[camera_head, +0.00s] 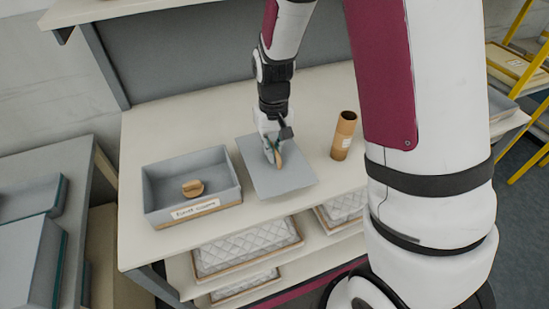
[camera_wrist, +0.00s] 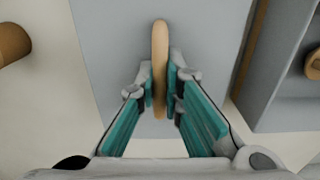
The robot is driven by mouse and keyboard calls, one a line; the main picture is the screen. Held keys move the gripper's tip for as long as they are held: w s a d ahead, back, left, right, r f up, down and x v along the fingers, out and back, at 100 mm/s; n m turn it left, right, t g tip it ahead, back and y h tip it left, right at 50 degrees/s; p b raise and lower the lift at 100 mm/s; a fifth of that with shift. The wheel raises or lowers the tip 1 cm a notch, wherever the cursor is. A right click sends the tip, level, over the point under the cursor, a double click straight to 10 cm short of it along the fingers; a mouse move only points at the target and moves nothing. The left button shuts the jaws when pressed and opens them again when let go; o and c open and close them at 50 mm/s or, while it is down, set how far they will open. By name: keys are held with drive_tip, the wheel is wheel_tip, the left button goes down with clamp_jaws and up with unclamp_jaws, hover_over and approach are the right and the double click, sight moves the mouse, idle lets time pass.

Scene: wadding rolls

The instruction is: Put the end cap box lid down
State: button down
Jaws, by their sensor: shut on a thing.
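The end cap box lid (camera_head: 290,183) is a flat grey panel with a tan wooden handle (camera_wrist: 160,60). It lies at or just above the pale worktop beside the box; I cannot tell if it touches. My gripper (camera_head: 274,158) points down over the lid's middle and is shut on the handle, with a teal-lined finger on each side in the wrist view (camera_wrist: 168,98). The end cap box (camera_head: 166,212) is an open grey box with a paper label on its front, left of the lid. A round tan end cap (camera_head: 193,188) lies inside it.
An upright brown cardboard tube (camera_head: 344,135) stands on the worktop (camera_head: 140,135) right of the lid. Quilted rolls in trays (camera_head: 247,247) sit on the shelf below. A grey cabinet with bins (camera_head: 30,205) stands at the left. The worktop behind the box is clear.

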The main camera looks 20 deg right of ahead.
drive_tip(key=shift+f, duration=1.75)
drive_tip(key=c, duration=1.7)
unclamp_jaws()
drive_tip(key=shift+f, duration=0.1)
